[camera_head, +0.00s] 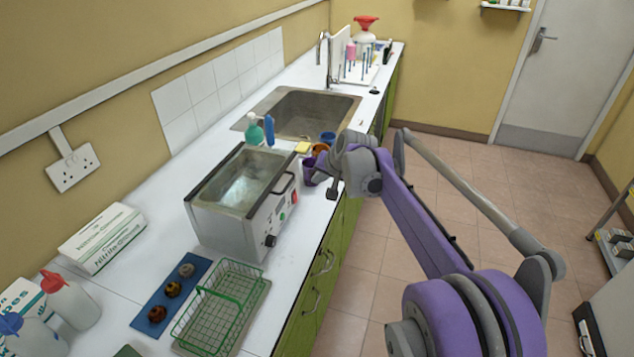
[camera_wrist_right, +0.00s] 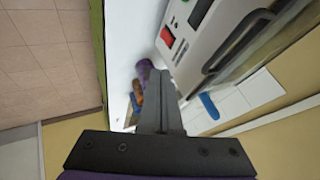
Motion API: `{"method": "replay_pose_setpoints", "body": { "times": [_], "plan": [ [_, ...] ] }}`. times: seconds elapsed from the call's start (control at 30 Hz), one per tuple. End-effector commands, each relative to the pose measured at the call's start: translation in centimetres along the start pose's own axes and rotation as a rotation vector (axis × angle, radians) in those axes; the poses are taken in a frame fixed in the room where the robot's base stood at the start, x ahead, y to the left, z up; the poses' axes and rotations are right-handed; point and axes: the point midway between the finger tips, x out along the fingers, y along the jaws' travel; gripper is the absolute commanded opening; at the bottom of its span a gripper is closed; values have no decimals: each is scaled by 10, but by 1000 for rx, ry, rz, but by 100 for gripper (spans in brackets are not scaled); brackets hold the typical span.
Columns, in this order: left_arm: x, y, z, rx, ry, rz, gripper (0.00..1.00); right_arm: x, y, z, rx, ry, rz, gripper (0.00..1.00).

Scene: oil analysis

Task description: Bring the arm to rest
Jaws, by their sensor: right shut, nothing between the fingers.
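My right arm, purple and grey, reaches in from the lower right in the head view. Its gripper (camera_head: 333,188) is over the front edge of the counter, beside the right end of the metal water bath (camera_head: 225,215). In the right wrist view the gripper (camera_wrist_right: 160,78) has its fingers together with nothing between them. Purple, orange and blue cups stand close by; the purple cup (camera_head: 308,171) is partly behind the gripper in the head view. My left gripper is not in view.
A sink (camera_head: 300,112) is behind the bath. The tiled floor (camera_head: 355,262) right of the counter is clear.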

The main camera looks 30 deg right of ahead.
Motion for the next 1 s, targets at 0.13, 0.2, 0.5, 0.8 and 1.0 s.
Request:
{"method": "replay_pose_setpoints", "body": {
  "times": [0.13,0.2,0.5,0.8,1.0],
  "plan": [
    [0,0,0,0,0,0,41,-1,0,0,0,0,0,0],
    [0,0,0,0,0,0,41,-1,0,0,0,0,0,0],
    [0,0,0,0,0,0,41,-1,0,0,-1,0,0,0],
    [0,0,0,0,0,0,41,-36,-14,87,-159,-55,21,0],
    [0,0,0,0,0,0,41,-75,0,201,-376,-115,49,0]
  ]
}}
